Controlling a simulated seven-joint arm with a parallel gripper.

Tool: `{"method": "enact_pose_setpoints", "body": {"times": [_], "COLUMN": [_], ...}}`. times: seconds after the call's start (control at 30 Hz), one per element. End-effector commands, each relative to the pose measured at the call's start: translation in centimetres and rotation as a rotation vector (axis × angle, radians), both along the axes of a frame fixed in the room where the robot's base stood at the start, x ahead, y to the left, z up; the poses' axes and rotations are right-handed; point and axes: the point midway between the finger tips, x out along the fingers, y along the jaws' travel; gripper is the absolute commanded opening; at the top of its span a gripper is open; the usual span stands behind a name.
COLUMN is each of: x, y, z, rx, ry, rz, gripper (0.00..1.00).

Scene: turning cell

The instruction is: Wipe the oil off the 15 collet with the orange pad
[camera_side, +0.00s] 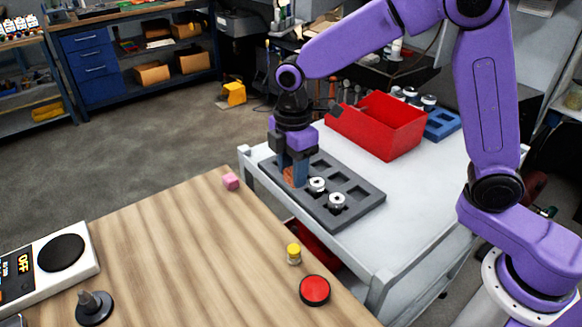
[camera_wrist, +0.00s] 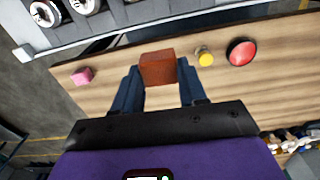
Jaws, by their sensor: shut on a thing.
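My gripper (camera_side: 293,172) is shut on the orange pad (camera_side: 288,178), low over the left end of the dark grey tray (camera_side: 352,219). In the wrist view the pad (camera_wrist: 158,67) is a reddish-orange block between the two blue fingertips. Two silvery round collets with dark centres, a nearer one (camera_side: 336,201) and a farther one (camera_side: 317,184), sit in the tray just right of the gripper. They also show at the wrist view's top left, one at the corner (camera_wrist: 45,14) and one beside it (camera_wrist: 84,5). I cannot read which is 15, or see oil.
The tray lies on a white cart (camera_side: 425,180), with a red bin (camera_side: 377,124) and a blue holder (camera_side: 442,124) behind it. The wooden table (camera_side: 190,250) in front holds a pink cube (camera_side: 230,181), a yellow knob (camera_side: 293,254) and a red button (camera_side: 314,290).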

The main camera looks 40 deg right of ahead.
Motion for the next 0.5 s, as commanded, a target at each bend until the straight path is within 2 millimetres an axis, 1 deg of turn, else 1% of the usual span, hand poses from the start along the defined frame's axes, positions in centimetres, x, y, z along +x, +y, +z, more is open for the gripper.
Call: {"method": "enact_pose_setpoints", "body": {"times": [0.03, 0.07, 0.17, 0.23, 0.27, 0.5], "x": [0.0, 0.0, 0.1, 0.4, 0.6, 3.0], "y": [0.0, 0.0, -0.1, -0.6, -1.0, -6.2], "z": [0.0, 0.0, 0.0, 0.2, 0.3, 1.7], "rx": [0.0, 0.0, 0.0, 0.001, 0.001, 0.001], "ry": [0.0, 0.0, -0.001, -0.001, -0.002, -0.002], "rz": [0.0, 0.0, -0.001, -0.003, -0.004, -0.006], "gripper": [0.22, 0.17, 0.17, 0.17, 0.17, 0.17]}}
